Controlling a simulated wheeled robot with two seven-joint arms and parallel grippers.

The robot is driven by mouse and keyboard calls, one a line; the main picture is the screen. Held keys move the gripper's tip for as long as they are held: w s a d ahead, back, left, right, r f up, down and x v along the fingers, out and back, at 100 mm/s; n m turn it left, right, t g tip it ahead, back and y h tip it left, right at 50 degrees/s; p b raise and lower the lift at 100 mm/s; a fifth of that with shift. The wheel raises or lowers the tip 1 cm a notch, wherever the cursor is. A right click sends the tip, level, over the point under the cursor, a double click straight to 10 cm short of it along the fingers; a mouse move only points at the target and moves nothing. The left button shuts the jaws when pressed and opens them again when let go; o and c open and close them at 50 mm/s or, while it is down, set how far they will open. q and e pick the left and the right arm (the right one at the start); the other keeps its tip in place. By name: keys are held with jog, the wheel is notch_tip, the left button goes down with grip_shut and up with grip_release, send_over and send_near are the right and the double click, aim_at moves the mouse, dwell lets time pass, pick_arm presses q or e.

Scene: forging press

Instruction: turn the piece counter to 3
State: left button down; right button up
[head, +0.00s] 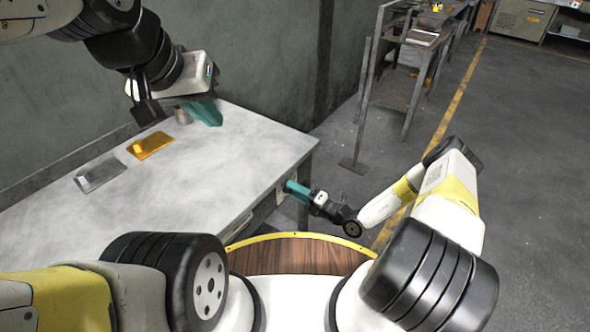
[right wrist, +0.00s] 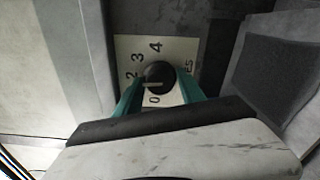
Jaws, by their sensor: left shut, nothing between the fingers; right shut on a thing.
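The piece counter is a pale plate (right wrist: 128,48) with numerals 0, 2, 3 and 4 and a round black knob (right wrist: 158,74). The letters "ES" show at its right edge. My right gripper (right wrist: 160,92) is shut on the knob, one teal finger on each side. A short light mark shows on the knob's face; I cannot tell which numeral it points to. The spot between 0 and 2 is hidden by a finger. My left gripper (head: 207,113) is shut and empty above the table.
A metal stand (head: 358,120) is beyond the table's end. The floor to the right is open, with a yellow line.

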jog(key=m, duration=0.8)
jog(key=shift+m, duration=0.3)
dwell(0.3)
jog(key=o, duration=1.2)
jog(key=shift+c, duration=0.2)
jog(key=shift+d, duration=0.1)
jog(key=v, duration=0.7)
jog(key=shift+s+d, duration=0.25)
